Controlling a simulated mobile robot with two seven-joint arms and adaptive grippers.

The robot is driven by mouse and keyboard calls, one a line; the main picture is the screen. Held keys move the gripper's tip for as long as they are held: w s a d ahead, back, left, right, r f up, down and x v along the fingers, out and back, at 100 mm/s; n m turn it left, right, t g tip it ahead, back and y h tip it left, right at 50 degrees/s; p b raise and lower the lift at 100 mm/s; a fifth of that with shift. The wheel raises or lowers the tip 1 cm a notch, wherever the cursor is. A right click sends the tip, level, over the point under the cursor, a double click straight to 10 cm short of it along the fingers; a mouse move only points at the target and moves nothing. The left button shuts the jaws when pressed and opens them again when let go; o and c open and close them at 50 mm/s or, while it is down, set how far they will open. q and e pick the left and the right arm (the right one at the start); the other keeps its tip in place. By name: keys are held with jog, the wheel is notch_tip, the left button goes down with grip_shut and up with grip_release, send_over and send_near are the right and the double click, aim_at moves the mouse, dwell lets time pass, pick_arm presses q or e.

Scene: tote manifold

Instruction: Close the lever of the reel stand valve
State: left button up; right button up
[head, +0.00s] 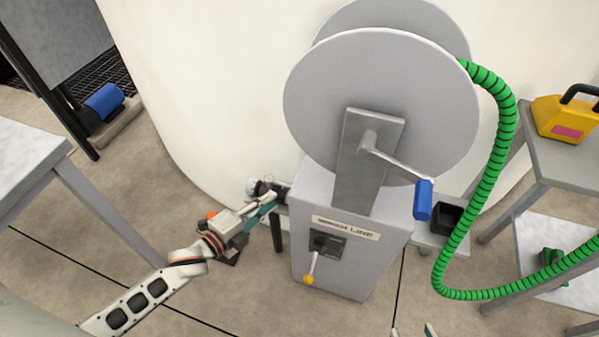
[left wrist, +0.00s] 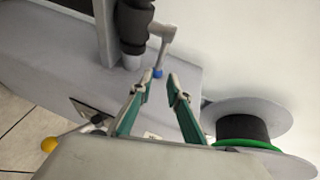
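The grey reel stand (head: 310,235) has a black valve (head: 328,243) on its front, with a short lever (head: 312,265) ending in a yellow knob (head: 308,280) that points down. The yellow knob also shows at the lower left of the left wrist view (left wrist: 48,144). A dark pipe fitting (head: 272,189) sticks out of the stand's left side. In the left wrist view, a grey handle with a blue tip (left wrist: 158,72) shows beside a black pipe part (left wrist: 135,25). My left gripper (head: 270,200) is open and empty near that fitting; contact is unclear. My right gripper (head: 412,332) shows only spread fingertips.
A large reel (head: 370,85) with a blue-gripped crank (head: 424,200) tops the stand. A green hose (head: 490,180) loops down at right. A yellow container (head: 565,118) stands on a shelf (head: 575,165). A grey table (head: 30,150) is at left. Floor before the stand is clear.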

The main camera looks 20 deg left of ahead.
aim_at(288, 184)
pick_arm(q)
jog(key=shift+m+h, duration=0.3)
jog(key=shift+m, duration=0.1)
jog(key=x, duration=0.2)
jog(key=b+x, duration=0.1)
jog(key=x, duration=0.5)
jog(key=shift+w+a+f+b, duration=0.25)
jog(key=shift+w+f+b, duration=0.1)
jog(key=shift+b, duration=0.05)
jog(key=shift+w+d, duration=0.15)
jog(key=shift+w, duration=0.25)
pick_arm(e)
jog(key=shift+w+a+r+m, duration=0.15)
jog(key=shift+w+a, duration=0.1)
jog(key=shift+a, duration=0.25)
jog(key=shift+w+a+r+m, duration=0.1)
jog(key=shift+w+a+m, duration=0.1)
jog(key=shift+a, duration=0.25)
pick_arm(q)
grip_shut()
